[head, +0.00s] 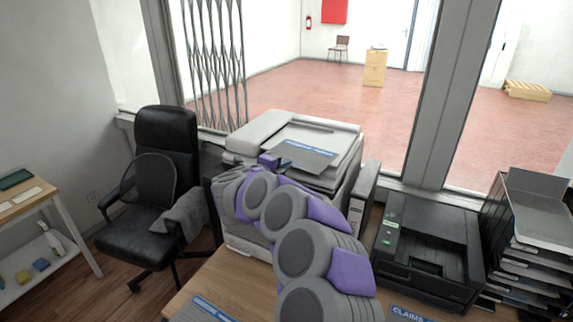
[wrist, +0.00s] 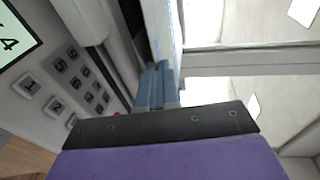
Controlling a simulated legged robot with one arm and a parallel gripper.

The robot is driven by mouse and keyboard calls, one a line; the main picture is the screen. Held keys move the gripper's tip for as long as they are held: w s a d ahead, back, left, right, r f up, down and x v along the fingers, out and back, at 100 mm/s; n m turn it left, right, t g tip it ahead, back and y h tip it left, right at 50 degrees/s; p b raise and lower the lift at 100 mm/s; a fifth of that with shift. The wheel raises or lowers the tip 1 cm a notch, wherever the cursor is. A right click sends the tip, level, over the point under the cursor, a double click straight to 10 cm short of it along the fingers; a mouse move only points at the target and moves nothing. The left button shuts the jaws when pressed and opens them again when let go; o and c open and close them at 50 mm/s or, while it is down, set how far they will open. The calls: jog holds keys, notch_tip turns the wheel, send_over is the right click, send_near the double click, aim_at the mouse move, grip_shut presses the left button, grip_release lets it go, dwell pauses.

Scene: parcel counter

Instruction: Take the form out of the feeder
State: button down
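The form (head: 306,156), a grey sheet with a blue band, lies over the feeder (head: 325,135) on top of the grey copier. My gripper (head: 270,160) is at the form's left edge, partly hidden by my arm. In the wrist view, my gripper's light blue fingers (wrist: 157,84) are close together, and the pale form (wrist: 162,30) runs down between them. The fingers look shut on its edge. The copier's keypad (wrist: 75,82) is beside them on the left.
A black printer (head: 428,245) and a stack of document trays (head: 525,250) stand to the right. A black office chair (head: 160,190) is to the left. The wooden desk (head: 240,285) in front carries papers with blue headers. Windows are behind the copier.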

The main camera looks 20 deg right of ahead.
jog(key=s+a+r, duration=0.1)
jog(key=s+a+r+p, duration=0.1)
jog(key=a+r, duration=0.1)
jog(key=shift+a+p, duration=0.15)
jog(key=shift+p, duration=0.15)
dwell(0.3)
jog(key=shift+s, duration=0.15)
